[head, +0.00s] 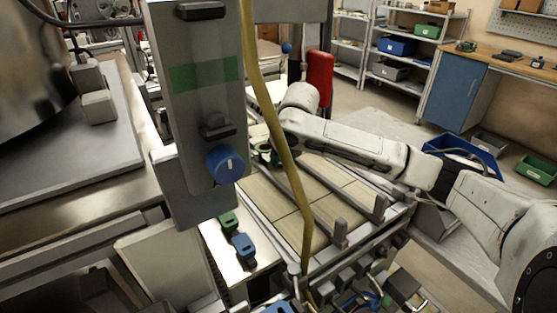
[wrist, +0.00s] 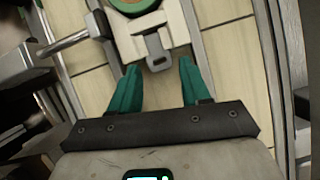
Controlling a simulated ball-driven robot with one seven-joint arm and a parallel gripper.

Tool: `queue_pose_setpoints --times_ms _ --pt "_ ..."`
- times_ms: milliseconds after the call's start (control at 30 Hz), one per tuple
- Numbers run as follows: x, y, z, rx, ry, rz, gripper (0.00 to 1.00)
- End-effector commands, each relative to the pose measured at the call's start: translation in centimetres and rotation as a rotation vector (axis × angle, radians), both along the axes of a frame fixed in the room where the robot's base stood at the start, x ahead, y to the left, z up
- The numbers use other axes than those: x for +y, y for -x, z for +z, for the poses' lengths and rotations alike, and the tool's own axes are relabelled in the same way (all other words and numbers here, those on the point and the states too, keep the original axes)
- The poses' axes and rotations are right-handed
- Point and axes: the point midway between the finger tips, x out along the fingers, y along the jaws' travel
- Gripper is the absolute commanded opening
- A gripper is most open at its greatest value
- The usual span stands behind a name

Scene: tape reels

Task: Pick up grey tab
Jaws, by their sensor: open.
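The grey tab (wrist: 157,50) shows in the wrist view, at the near edge of a cream block (wrist: 178,27) with a green ring (wrist: 133,5) on it. My gripper (wrist: 159,66) has two teal fingers, spread apart and empty. In the head view my gripper (head: 264,153) is small at the far end of my arm, partly behind the yellow hose, and I cannot make out the tab there.
Grey rails (head: 318,212) run along the tan tiled bed (head: 275,200). A yellow hose (head: 279,150) hangs in front of the bed. A grey upright panel with a blue knob (head: 223,164) stands close on the left. Green and blue clips (head: 243,246) lie at the lower left.

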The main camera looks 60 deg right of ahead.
Motion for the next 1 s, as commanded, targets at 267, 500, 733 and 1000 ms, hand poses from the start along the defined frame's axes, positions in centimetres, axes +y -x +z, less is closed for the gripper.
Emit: queue_pose_setpoints --times_ms 267,500,733,1000 --pt "-0.4 -0.7 -1.8 -0.002 -0.001 -0.001 0.47" --pt "-0.4 -0.7 -1.9 -0.003 -0.001 -0.002 0.34" --pt "-0.4 -0.7 -1.9 -0.003 0.001 -0.003 0.12" --pt "-0.5 -0.7 -1.8 -0.005 0.001 -0.005 0.00"
